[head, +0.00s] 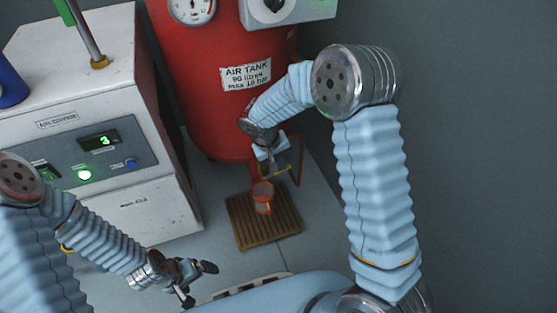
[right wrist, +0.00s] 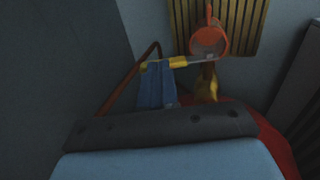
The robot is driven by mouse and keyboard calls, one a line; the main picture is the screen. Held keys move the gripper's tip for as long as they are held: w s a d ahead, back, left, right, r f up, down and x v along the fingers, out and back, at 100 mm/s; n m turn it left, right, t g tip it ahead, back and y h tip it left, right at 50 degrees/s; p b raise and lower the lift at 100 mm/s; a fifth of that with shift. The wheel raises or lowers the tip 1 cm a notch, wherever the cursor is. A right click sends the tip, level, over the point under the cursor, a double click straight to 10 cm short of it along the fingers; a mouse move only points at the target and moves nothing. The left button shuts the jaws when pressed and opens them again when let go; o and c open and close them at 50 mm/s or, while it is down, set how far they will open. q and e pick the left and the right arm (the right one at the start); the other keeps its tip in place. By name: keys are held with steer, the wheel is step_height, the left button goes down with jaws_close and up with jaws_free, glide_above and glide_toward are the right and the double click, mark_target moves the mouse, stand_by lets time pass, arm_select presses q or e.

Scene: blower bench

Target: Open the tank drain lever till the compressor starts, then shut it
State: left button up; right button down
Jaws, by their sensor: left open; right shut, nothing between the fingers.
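The red air tank (head: 210,105) stands at the back. In the right wrist view, the drain lever (right wrist: 200,60) is a thin grey bar with yellow on it, beside a brass-coloured valve (right wrist: 207,85) under the tank. My right gripper (head: 268,160) is shut and empty, low beside the tank. Its blue fingers (right wrist: 157,85) are at the lever's yellow end; I cannot tell whether they touch it. My left gripper (head: 192,279) is open and empty, low in front of the white cabinet, away from the tank. The lever's exact angle is unclear.
An orange cup (head: 262,196) stands on a slatted wooden mat (head: 245,232) below the valve. The white cabinet (head: 150,215) at left shows a green 3 (head: 104,141) and a lit green lamp (head: 84,175). A gauge (head: 192,8) sits on the tank. Floor to the right is clear.

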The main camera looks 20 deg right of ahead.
steer(key=shift+s+d+y+p, duration=0.1)
steer(key=shift+d+y+p, duration=0.2)
steer(key=shift+y, duration=0.3)
steer(key=shift+f+y, duration=0.25)
steer(key=shift+y, duration=0.45)
